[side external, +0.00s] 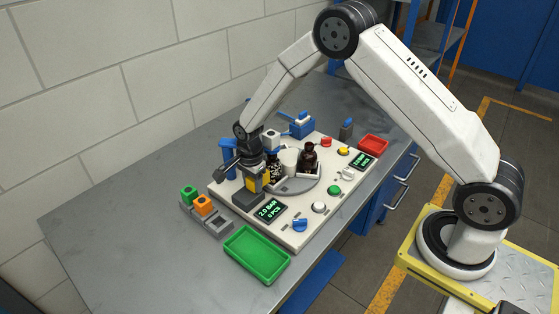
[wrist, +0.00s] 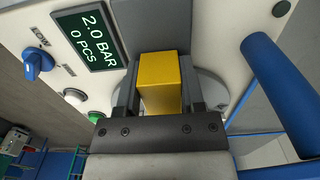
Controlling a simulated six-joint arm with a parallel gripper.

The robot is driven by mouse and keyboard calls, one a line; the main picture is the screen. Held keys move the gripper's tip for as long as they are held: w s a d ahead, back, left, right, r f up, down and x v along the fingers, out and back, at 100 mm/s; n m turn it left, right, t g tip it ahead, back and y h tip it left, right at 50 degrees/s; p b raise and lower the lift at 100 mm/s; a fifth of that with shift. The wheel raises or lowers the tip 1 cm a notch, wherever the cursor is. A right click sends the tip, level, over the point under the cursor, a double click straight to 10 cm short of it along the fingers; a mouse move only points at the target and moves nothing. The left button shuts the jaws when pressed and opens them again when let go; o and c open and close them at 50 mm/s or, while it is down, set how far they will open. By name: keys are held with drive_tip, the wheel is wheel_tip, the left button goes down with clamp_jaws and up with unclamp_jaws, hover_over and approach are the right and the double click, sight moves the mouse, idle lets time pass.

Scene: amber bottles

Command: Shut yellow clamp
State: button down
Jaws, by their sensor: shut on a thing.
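The yellow clamp (side external: 252,184) shows as a small yellow block at the left end of the white machine panel, above a dark block. In the wrist view the yellow clamp (wrist: 160,82) fills the space between the two grey fingers. My gripper (side external: 250,174) points down at it in the side view. My gripper (wrist: 160,75) is shut on the clamp, one finger on each side. The lower part of the clamp is hidden. I cannot tell its exact position.
A blue post (side external: 229,160) stands close beside my gripper. Amber bottles (side external: 309,158) sit on a grey turntable behind it. A display (side external: 268,210) reads 2.0 BAR, 0 PCS. A green tray (side external: 257,255) and a block holder (side external: 206,214) lie in front. The table's left part is clear.

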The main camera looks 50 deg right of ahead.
drive_tip(key=shift+d, duration=0.3)
drive_tip(key=shift+c, duration=2.3)
unclamp_jaws()
drive_tip(key=shift+o, duration=1.3)
drive_tip(key=shift+r, duration=0.2)
drive_tip(key=shift+r, duration=3.75)
